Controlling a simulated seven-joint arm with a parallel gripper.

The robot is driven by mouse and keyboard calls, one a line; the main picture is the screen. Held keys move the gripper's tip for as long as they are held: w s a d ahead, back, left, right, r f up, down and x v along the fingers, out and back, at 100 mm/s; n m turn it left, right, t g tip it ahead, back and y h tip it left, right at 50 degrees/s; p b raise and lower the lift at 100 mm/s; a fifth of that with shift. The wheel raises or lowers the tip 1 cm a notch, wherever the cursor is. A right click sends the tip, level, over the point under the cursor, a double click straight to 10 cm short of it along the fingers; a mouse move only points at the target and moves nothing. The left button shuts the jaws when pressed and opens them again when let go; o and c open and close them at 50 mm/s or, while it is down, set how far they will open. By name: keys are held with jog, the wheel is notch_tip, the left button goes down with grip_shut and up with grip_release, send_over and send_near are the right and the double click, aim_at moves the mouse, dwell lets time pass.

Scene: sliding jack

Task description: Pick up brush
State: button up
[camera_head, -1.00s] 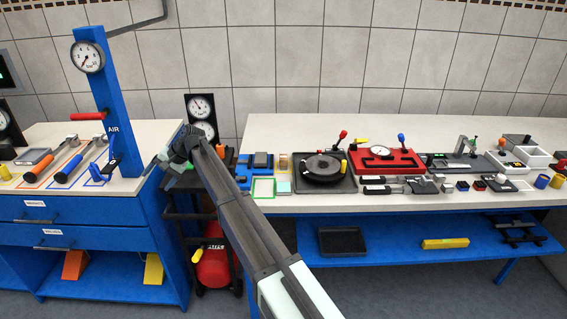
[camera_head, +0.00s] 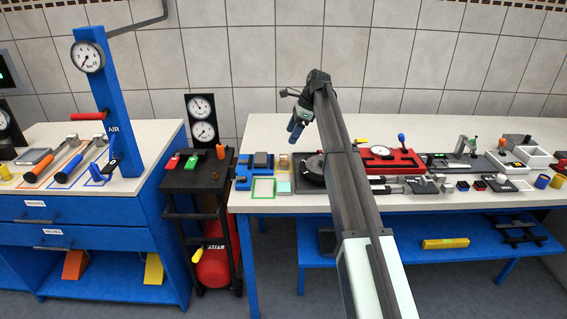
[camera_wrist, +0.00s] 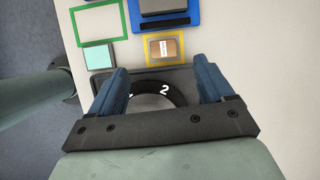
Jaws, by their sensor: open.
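I cannot pick out a brush for certain. A small brown and white piece lies in a yellow frame (camera_wrist: 165,49) in the wrist view. Beyond it, a grey block with a dark strip sits on a blue holder (camera_wrist: 166,22); the blue holder also shows on the bench in the head view (camera_head: 243,170). My gripper (camera_head: 295,136) is above the left part of the right bench, pointing down. In the wrist view my gripper (camera_wrist: 161,78) is open, its blue fingers apart and empty, over a dark round dial marked 2 (camera_wrist: 160,91).
A green frame (camera_wrist: 100,22) and a pale teal tile (camera_wrist: 99,57) lie left of the yellow frame. A red case with a gauge (camera_head: 385,158) stands to the right on the bench.

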aim_at(285, 156)
jog(key=shift+m, duration=0.4)
jog(key=x, duration=0.2)
jog(key=d+x, duration=0.1)
jog(key=x, duration=0.4)
jog(key=shift+d+f, duration=0.25)
jog(key=shift+f, duration=0.2)
jog(key=shift+w+x, duration=0.1)
jog(key=shift+x, duration=1.35)
jog(key=shift+w+x, duration=0.15)
jog(key=shift+x, duration=1.25)
jog(key=shift+c, duration=0.4)
jog(key=c, duration=1)
jog(key=shift+o, duration=0.2)
notch_tip(285, 156, up, 18)
